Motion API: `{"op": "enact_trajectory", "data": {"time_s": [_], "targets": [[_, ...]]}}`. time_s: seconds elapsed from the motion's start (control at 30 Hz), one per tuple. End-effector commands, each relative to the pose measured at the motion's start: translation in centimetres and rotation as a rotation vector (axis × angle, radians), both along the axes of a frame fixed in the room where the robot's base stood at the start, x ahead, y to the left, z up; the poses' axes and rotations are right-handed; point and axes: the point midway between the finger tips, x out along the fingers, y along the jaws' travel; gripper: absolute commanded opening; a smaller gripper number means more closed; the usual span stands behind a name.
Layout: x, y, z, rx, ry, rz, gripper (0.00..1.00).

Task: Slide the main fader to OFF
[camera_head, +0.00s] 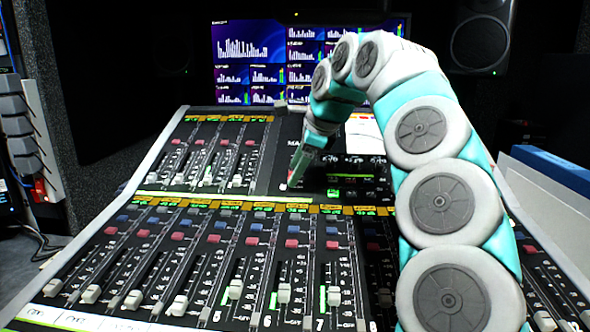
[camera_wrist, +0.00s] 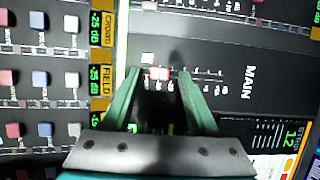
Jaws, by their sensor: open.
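The main fader's section carries the label MAIN (camera_wrist: 249,83), read sideways in the wrist view. In the head view my gripper (camera_head: 298,176) reaches down to the console's upper middle. The OFF mark is not readable, and the fingers hide part of the track.
Channel faders with white knobs (camera_head: 284,293) fill the console's front, below rows of red and blue buttons (camera_head: 213,239). More faders stand at the upper left (camera_head: 208,180). A lit screen (camera_head: 240,60) is behind. My arm covers the console's right side.

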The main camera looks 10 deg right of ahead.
Motion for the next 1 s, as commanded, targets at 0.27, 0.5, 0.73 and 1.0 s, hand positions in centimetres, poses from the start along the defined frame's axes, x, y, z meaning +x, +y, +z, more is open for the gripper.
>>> {"op": "enact_trajectory", "data": {"time_s": [0.27,0.5,0.73,1.0], "targets": [[0.39,0.33,-0.84,-0.002,0.001,0.003,0.6],[0.39,0.3,-0.8,-0.002,0.001,0.002,0.52],[0.38,0.3,-0.8,-0.002,0.001,0.002,0.26],[0.38,0.29,-0.79,-0.001,0.0,0.002,0.0]]}}
